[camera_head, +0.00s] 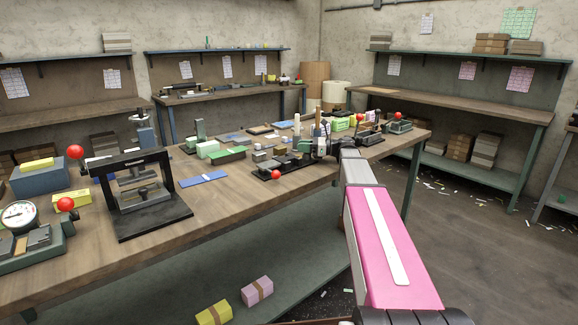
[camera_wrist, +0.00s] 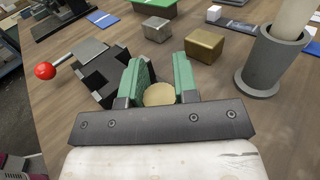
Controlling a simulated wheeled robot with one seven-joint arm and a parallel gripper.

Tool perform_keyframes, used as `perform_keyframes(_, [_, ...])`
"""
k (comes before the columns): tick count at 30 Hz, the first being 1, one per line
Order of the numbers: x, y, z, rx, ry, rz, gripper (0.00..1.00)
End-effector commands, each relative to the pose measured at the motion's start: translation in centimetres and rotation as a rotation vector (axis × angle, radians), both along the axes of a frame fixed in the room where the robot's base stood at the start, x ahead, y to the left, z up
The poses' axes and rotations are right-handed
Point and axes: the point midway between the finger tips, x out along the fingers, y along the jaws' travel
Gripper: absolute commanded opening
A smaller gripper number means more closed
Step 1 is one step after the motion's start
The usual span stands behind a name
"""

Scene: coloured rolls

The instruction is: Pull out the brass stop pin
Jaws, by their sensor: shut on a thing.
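The brass stop pin shows in the wrist view as a round, pale brass head (camera_wrist: 159,95) between the green fingers of my gripper (camera_wrist: 159,84). My gripper is shut on it. The lower part of the pin is hidden, so I cannot tell how deep it sits. Beside it, to the left, is a dark fixture with a stepped block (camera_wrist: 103,78) and a red ball lever (camera_wrist: 46,70). In the head view my gripper (camera_head: 322,147) is at the dark fixture on the bench, and the pin cannot be made out there.
A brass-coloured block (camera_wrist: 205,45) and a grey metal block (camera_wrist: 157,28) lie just beyond my fingers. A grey cup-shaped holder with a pale rod (camera_wrist: 262,68) stands to the right. A black press (camera_head: 148,195) stands at the left of the wooden bench (camera_head: 235,195).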

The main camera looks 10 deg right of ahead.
Motion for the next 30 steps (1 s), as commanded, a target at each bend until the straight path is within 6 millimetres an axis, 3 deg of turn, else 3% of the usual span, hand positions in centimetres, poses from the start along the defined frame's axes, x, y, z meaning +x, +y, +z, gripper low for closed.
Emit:
perform_keyframes(11, [0.0,0.0,0.1,0.0,0.0,0.0,0.0])
perform_keyframes(30, [0.0,0.0,2.2,0.0,-0.001,0.0,0.0])
